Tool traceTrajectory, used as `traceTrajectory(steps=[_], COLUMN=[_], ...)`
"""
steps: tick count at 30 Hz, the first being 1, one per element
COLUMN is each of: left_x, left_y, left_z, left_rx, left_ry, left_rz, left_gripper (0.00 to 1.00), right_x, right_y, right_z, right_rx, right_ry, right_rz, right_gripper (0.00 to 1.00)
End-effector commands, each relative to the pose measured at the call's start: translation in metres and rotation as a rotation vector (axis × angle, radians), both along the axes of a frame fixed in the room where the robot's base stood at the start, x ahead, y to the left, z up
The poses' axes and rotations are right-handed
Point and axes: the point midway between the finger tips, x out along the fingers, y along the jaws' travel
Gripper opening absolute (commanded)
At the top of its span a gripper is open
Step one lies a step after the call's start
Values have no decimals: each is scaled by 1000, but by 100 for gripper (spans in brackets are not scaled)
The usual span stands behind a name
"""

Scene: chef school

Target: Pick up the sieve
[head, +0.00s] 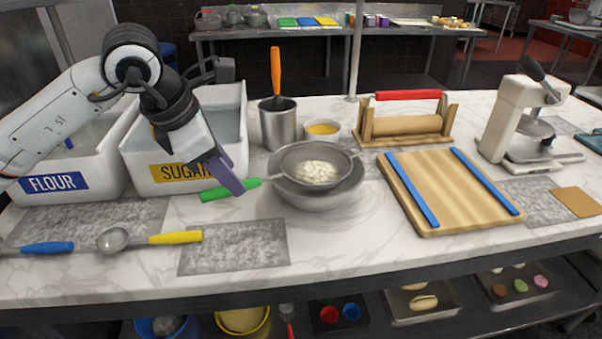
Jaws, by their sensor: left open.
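The sieve (296,160) rests on top of a metal bowl (318,202) in the middle of the counter. Its round mesh holds a pale, lumpy heap (316,172). Its green handle (219,192) points left, toward the sugar bin. My left gripper (233,182) is open and points down at the handle from above. One purple finger shows in front of the handle near its right end; the other finger is hidden. I cannot tell whether the finger touches the handle. My right gripper is not in view.
The sugar bin (140,172) and flour bin (14,191) stand behind and left of the handle. A metal canister (278,130) with an orange-handled tool and a yellow-filled bowl (334,134) stand behind the sieve. A wooden board (446,190) lies right. A yellow-handled scoop (175,238) lies front left.

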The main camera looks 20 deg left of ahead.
Motion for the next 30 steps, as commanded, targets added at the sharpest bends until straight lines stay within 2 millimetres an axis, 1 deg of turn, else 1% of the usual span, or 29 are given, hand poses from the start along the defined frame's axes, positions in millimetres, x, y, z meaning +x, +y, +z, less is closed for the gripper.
traceTrajectory(steps=[4,6,9,17,18,20,24,30], left_x=[14,18,21,23,23,23,23,23], left_y=[-2,-4,-5,-5,-5,-5,-5,-5], left_z=[-18,-28,-36,-38,-38,-38,-38,-36], left_rx=[-1,0,0,0,0,0,0,-1], left_ry=[5,4,3,1,1,1,1,-2], left_rz=[0,-1,-2,-1,-1,-1,-1,-1], left_gripper=[40,40,40,40,34,23,0,0], right_x=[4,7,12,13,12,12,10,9], right_y=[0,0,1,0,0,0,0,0], right_z=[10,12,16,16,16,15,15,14], right_rx=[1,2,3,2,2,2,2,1], right_ry=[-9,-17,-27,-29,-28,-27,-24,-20], right_rz=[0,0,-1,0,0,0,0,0], right_gripper=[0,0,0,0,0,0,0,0])
